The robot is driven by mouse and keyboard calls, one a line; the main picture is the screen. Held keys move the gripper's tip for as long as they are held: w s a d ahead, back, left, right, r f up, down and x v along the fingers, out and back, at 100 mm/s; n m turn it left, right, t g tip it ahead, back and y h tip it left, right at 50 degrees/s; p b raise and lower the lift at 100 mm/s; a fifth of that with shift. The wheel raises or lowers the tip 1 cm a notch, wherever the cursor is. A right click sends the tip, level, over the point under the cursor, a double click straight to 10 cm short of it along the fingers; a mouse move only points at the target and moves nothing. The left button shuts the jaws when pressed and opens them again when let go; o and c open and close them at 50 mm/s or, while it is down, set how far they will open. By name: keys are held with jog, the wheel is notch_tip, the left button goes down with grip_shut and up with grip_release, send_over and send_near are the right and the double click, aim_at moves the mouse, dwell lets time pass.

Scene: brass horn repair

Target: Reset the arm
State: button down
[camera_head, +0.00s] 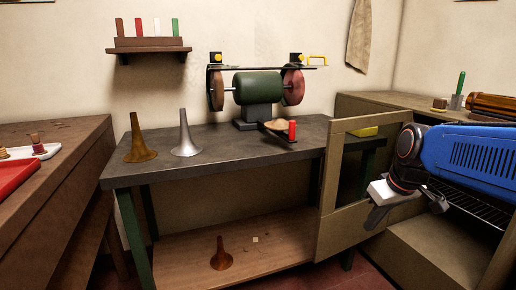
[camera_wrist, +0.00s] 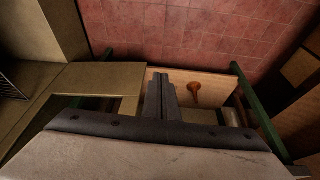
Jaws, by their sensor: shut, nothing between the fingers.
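My gripper (camera_head: 374,218) hangs at the end of my blue arm on the right of the head view, in front of the open framed door (camera_head: 332,205). Its fingers point down and to the left. In the wrist view its two dark fingers (camera_wrist: 163,78) lie together, shut, with nothing between them. Beyond them, a copper-brown horn bell (camera_wrist: 194,92) stands on the bench's lower wooden shelf (camera_wrist: 218,84). The same bell shows in the head view (camera_head: 221,255), well to the left of my gripper.
A brass bell (camera_head: 138,142) and a silver bell (camera_head: 185,137) stand on the dark bench top (camera_head: 225,143), left of a green buffing machine (camera_head: 257,88). A red tray (camera_head: 15,175) lies on the left table. Red tiled floor (camera_wrist: 200,35) is open beyond the shelf.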

jog(key=s+f+m, duration=0.1)
jog(key=s+f, duration=0.1)
jog(key=s, duration=0.3)
jog(key=s+f+m, duration=0.1)
jog(key=s+f, duration=0.2)
jog(key=s, duration=0.3)
jog(key=s+f+m+t+h, duration=0.1)
jog(key=s+f, duration=0.1)
jog(key=s, duration=0.3)
jog(key=shift+s+a+f, duration=0.25)
jog(key=shift+s+a, duration=0.15)
dwell(0.4)
